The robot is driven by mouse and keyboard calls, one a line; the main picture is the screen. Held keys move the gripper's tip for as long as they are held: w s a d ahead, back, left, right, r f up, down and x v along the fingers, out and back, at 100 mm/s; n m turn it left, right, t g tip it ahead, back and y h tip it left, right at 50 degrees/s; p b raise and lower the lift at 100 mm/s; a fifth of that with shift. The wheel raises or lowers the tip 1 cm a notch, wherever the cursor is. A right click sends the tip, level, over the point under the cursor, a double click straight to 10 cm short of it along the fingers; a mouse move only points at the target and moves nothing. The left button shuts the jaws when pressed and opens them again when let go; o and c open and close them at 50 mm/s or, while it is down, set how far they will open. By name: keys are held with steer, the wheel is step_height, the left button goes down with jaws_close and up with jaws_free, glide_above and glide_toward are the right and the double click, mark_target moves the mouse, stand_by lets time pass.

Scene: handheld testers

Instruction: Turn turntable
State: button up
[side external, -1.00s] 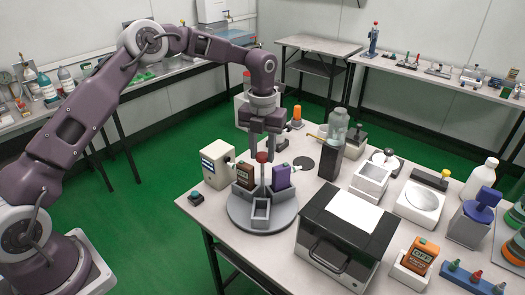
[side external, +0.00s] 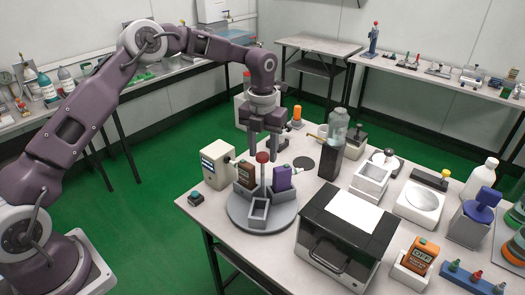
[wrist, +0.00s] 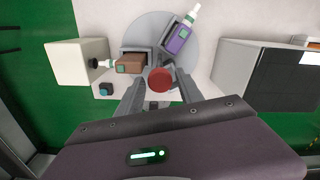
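The turntable is a grey round disc (side external: 240,217), also in the wrist view (wrist: 200,35), with a red ball knob (side external: 263,157) at its middle. The knob also shows in the wrist view (wrist: 160,79). Box-shaped holders on the disc carry a brown tester (side external: 246,175) and a purple tester (side external: 282,178); a front holder (side external: 259,211) looks empty. My gripper (side external: 264,150) points down over the disc with its fingers apart. In the wrist view, the fingers (wrist: 160,88) lie on either side of the knob, with gaps visible. Exact finger height against the knob is unclear.
A cream box (side external: 216,164) with a nozzle stands left of the disc, close to the brown tester. A small box with a teal button (side external: 196,198) is at the table's left edge. A black printer-like machine (side external: 345,235) stands close on the right.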

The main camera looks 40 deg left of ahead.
steer(key=shift+o, duration=0.5)
steer(key=shift+f, duration=0.1)
step_height(320, 180, up, 7)
steer(key=shift+f, duration=0.1)
steer(key=shift+s+r, duration=0.15)
steer(key=shift+r, duration=0.25)
steer(key=s+d+r+n+t+y, duration=0.1)
steer(key=s+r+n+t, duration=0.1)
steer(key=s+r+n, duration=0.7)
steer(key=s+r+n+t, duration=0.1)
steer(key=s+r+n, duration=0.6)
steer(key=s, duration=0.4)
steer(key=s+f+n+t+h, duration=0.1)
steer(key=s+f+n, duration=0.4)
steer(key=s+n, duration=1.1)
steer(key=shift+s+a+n+t, duration=0.15)
steer(key=shift+n+t, duration=0.35)
steer(key=shift+t, duration=0.3)
